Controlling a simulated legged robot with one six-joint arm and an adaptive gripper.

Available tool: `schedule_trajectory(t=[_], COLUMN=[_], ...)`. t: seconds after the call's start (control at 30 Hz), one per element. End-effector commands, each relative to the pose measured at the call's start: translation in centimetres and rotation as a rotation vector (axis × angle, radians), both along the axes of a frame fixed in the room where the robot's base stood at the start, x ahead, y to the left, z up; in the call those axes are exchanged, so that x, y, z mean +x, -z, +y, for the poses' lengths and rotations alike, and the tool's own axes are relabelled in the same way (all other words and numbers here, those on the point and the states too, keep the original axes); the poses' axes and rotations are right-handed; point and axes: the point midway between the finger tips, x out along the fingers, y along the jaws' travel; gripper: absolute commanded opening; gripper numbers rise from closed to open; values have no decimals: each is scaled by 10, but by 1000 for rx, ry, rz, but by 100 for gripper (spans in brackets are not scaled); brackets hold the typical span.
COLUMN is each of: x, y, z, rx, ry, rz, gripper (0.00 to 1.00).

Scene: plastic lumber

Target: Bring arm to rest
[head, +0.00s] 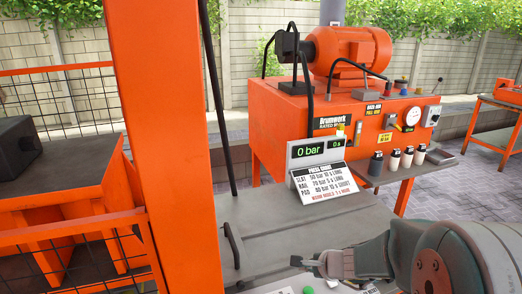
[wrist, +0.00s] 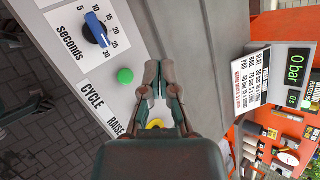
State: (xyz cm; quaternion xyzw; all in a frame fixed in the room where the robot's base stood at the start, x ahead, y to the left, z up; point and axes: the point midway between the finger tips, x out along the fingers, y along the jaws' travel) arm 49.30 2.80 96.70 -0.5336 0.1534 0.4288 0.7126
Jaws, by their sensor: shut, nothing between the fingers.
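My gripper (head: 309,264) reaches in from the lower right in the head view, over the front part of the grey bench top. In the wrist view my gripper (wrist: 161,82) is shut with its fingertips together and nothing between them. It hangs above a control panel (wrist: 75,75) with a blue seconds dial (wrist: 96,29), a green button (wrist: 125,76) beside the fingertips, and a yellow ring (wrist: 155,124) partly hidden by the fingers. The panel's lower end is hidden by my gripper.
An orange machine (head: 280,125) with a motor stands behind the bench (head: 270,215). A 0 bar display (head: 318,149) and a printed card (head: 330,182) stand on it. An orange post (head: 165,140) rises at left. Several bottles (head: 394,160) line the right shelf.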

Motion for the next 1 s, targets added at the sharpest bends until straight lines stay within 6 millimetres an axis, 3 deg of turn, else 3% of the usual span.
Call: schedule_trajectory(t=[0.03, 0.2, 0.43, 0.57, 0.8, 1.0], x=[-11, -55, -121, -158, -216, -240], y=[-20, -61, -98, -111, -129, -137], z=[9, 29, 35, 28, -3, -25], rx=[-42, -205, -473, -647, -996, -1176], ry=[-83, -349, -670, -825, -1040, -1111], rz=[-40, -129, -215, -241, -243, -215], gripper=[0, 0, 0, 0, 0, 0])
